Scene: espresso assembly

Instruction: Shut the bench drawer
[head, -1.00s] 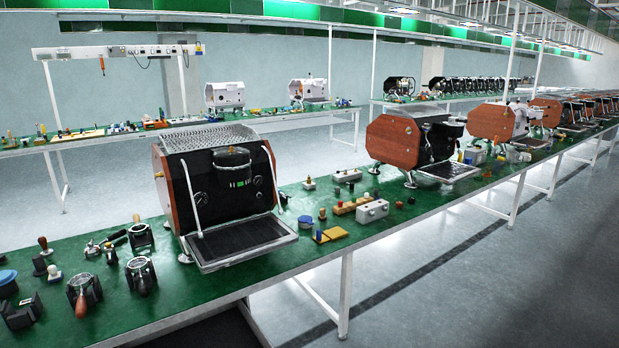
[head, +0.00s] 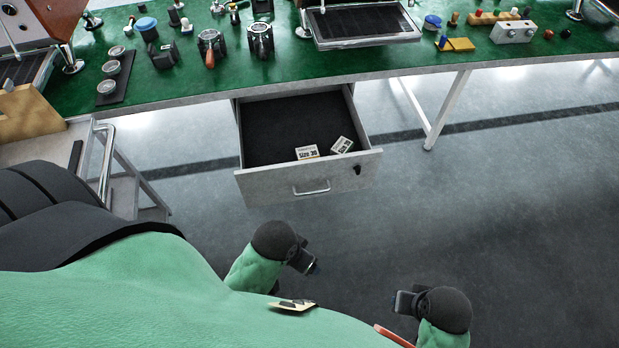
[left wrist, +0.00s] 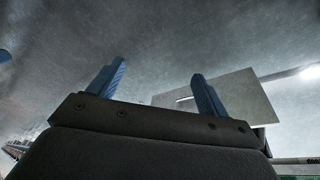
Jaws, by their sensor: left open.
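The bench drawer (head: 258,186) hangs pulled out under the green bench, its pale front with a bar handle (head: 311,188) facing me. Two small white boxes marked as sizes (head: 307,152) lie on its dark floor. The drawer front (left wrist: 245,98) also shows in the left wrist view, beyond the fingers. My left gripper (head: 312,266) is in front of and below the drawer front, apart from it. In the left wrist view its blue fingers (left wrist: 156,88) are spread and empty. My right gripper (head: 396,303) is lower right; its fingers are too small to judge.
The green bench (head: 190,90) carries portafilters, cups on a dark mat (head: 122,74) and an espresso machine tray (head: 362,24) above the drawer. A metal-framed cart (head: 120,160) stands at the left. A white bench leg (head: 447,110) is right of the drawer. The floor ahead is clear.

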